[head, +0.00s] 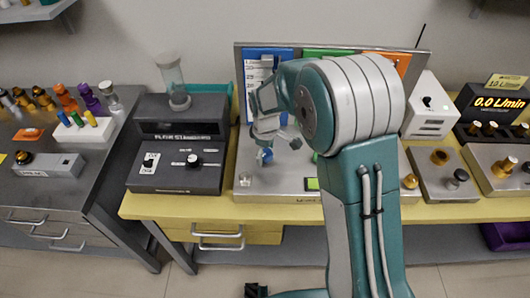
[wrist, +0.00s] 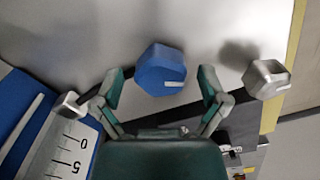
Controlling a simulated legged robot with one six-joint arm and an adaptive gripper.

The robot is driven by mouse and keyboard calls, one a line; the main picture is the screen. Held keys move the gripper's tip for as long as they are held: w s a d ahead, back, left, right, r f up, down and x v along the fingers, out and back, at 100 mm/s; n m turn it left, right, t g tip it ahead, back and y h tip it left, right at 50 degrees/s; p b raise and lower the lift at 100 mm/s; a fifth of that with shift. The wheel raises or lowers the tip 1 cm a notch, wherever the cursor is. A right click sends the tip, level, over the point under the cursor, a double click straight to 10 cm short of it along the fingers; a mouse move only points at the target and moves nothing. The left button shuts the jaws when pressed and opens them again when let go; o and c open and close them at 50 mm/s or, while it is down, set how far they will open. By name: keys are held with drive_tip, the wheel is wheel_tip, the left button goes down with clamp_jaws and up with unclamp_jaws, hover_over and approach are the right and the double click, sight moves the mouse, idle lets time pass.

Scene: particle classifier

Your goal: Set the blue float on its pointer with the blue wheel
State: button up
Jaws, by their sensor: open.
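The blue wheel (head: 265,156) is on the grey sloped face of the bench unit, below the blue panel (head: 252,63). In the wrist view the blue wheel (wrist: 161,70) is a six-sided knob between my two fingers, with a gap on each side. My gripper (head: 272,142) is open above it, fingers pointing down; it also shows in the wrist view (wrist: 160,85). Part of the white scale (wrist: 65,145) with 0 and 5 shows at the lower left of the wrist view. I cannot make out the blue float or its pointer; my arm covers part of the blue panel.
Silver knobs flank the wheel, one at right (wrist: 267,80) and one at left (wrist: 70,103). Green (head: 325,52) and orange (head: 395,60) panels stand behind my arm. A dark control box (head: 175,175) is at left, and a flow unit (head: 495,105) at right.

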sight(266, 152)
wheel_tip(266, 152, up, 12)
idle(0.4)
drive_tip(key=shift+f, duration=0.15)
drive_tip(key=shift+f+m, duration=0.6)
drive_tip(key=shift+f, duration=0.15)
wheel_tip(266, 152, down, 10)
drive_tip(key=shift+f, duration=0.15)
drive_tip(key=c, duration=1.1)
